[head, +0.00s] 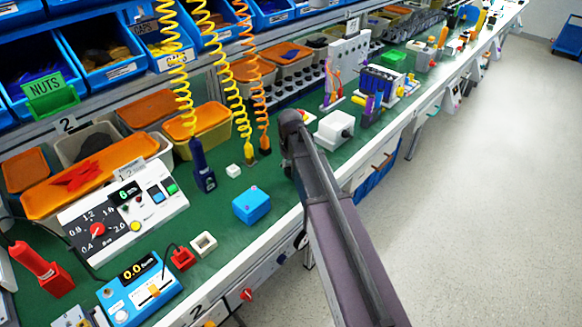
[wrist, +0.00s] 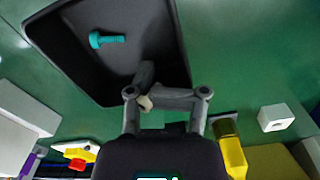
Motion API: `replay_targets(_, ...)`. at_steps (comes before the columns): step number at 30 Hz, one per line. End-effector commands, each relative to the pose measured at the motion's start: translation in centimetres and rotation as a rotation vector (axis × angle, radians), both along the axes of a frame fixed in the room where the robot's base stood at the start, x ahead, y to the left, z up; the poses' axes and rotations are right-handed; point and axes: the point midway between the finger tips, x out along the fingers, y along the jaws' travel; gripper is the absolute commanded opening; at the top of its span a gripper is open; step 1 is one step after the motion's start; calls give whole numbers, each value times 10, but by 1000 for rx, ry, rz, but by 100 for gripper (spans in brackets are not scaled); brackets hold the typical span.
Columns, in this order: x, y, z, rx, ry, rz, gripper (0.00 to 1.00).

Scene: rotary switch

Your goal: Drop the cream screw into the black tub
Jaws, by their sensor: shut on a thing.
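The black tub (wrist: 100,75) fills the upper left of the wrist view, with a teal screw (wrist: 108,40) lying in it. My gripper (wrist: 149,88) is shut on a small cream piece, the cream screw (wrist: 146,103), which is mostly hidden by the fingers. The fingertips overlap the tub's lower right part in the wrist view; their height above its floor is hard to judge. In the head view my arm hides the gripper, and I cannot make out the tub.
A white block (wrist: 276,117) and a yellow tool (wrist: 233,155) are right of my gripper in the wrist view. In the head view a blue box (head: 252,205) and a white box (head: 334,129) stand near my arm. Coiled cords (head: 232,85) hang left of it.

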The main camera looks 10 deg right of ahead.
Motion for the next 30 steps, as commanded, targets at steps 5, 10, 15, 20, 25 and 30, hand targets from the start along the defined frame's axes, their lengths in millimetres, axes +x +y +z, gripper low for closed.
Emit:
replay_targets(5, 1, 0, 0, 0, -1, 0, 48)
replay_targets(10, 0, 0, 0, 0, -1, 0, 50)
replay_targets(15, 0, 1, 0, 0, 0, 1, 50)
replay_targets(20, 0, 1, 2, 0, 0, 1, 50)
replay_targets(25, 0, 1, 9, 0, 0, 1, 50)
replay_targets(30, 0, 1, 21, 0, 0, 1, 50)
